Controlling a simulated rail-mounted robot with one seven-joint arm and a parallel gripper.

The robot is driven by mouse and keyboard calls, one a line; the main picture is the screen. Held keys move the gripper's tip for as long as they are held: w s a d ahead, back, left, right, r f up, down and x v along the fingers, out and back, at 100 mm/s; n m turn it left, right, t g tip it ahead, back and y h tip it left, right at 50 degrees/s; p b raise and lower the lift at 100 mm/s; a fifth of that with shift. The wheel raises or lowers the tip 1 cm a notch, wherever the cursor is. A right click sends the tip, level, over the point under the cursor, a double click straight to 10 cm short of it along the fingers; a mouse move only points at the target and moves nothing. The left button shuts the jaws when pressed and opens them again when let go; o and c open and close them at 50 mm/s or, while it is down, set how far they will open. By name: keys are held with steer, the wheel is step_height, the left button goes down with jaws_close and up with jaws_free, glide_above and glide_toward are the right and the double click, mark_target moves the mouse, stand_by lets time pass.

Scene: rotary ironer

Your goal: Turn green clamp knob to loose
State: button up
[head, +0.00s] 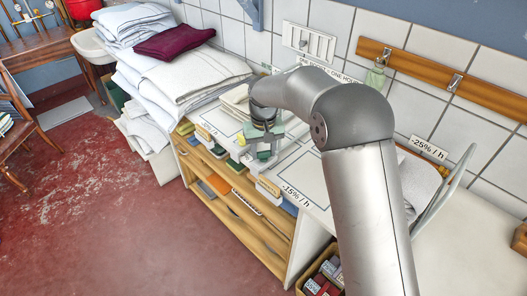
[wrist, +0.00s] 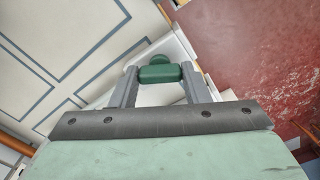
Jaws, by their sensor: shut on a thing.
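The green clamp knob (wrist: 160,74) shows in the wrist view as a dark green bar with a rounder green part just beyond it. My gripper (wrist: 158,79) has one grey finger on each side of the bar and is shut on it. In the head view my gripper (head: 262,152) points down at the front edge of the white worktop, left of the picture's middle. There the arm and gripper hide most of the knob. I cannot tell from these views how far the knob is turned.
Folded white linen (head: 190,75) with a maroon cloth (head: 174,41) is stacked to the left. A wooden shelf unit (head: 250,222) with several items is below the worktop. A tiled wall with a wooden rail (head: 430,73) stands behind. Red floor (head: 110,220) is clear at the front left.

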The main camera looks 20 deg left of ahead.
mark_target(264, 152)
steer(key=n, duration=0.6)
steer(key=shift+w+r, duration=0.1)
stand_by(0.5)
steer(key=o, duration=1)
step_height(264, 152, up, 17)
steer(key=shift+r+b, duration=0.2)
steer(key=shift+b, duration=0.3)
